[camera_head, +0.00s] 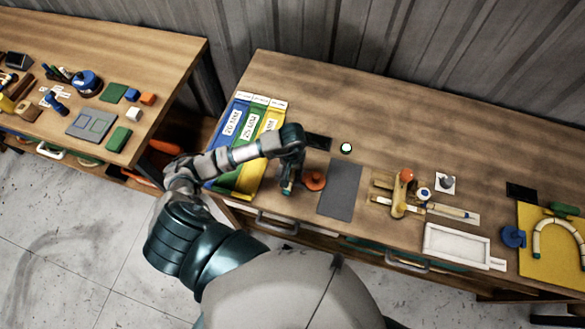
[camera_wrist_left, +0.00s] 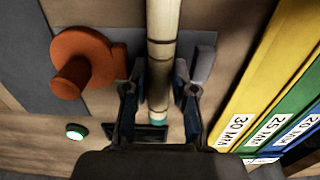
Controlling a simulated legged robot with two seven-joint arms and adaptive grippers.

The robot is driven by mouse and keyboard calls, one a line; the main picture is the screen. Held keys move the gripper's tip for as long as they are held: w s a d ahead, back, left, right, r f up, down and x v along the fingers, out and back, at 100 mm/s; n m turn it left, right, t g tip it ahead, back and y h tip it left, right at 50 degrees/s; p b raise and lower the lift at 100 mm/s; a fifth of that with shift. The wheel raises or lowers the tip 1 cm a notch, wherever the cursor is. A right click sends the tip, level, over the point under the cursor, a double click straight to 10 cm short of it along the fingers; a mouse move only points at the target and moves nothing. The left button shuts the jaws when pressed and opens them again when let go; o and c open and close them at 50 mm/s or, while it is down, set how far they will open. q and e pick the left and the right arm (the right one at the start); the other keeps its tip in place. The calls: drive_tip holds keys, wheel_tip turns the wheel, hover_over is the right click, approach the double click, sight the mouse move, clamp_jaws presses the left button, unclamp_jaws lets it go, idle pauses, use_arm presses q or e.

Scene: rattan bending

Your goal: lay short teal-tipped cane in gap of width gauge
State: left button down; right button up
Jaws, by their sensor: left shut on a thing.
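My left gripper (camera_head: 289,184) is over the bench, between the labelled trays and an orange knobbed piece. In the left wrist view its fingers (camera_wrist_left: 166,80) stand on both sides of a pale, banded cane (camera_wrist_left: 163,35), shut on it. The cane's teal tip (camera_wrist_left: 157,121) shows between the fingers; its other end runs out of the top of that view. In the head view the arm and gripper hide the cane. A wooden fixture with an orange ball (camera_head: 405,175) lies right of the grey mat; I cannot tell whether it is the width gauge. My right gripper is not in view.
The blue (camera_head: 227,125), green (camera_head: 246,140) and yellow (camera_wrist_left: 257,70) trays are labelled 20, 25 and 30 mm. The orange knobbed piece (camera_wrist_left: 88,62) is beside the grey mat (camera_head: 340,190), which is clear. A white tray (camera_head: 455,245) and yellow board (camera_head: 545,260) are farther right.

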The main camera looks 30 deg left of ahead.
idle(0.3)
use_arm(q)
drive_tip(key=c, duration=0.9)
unclamp_jaws()
drive_tip(key=shift+a, duration=0.1)
drive_tip(key=shift+o, duration=0.2)
wheel_tip(320, 180, up, 12)
drive_tip(key=shift+f, duration=0.15)
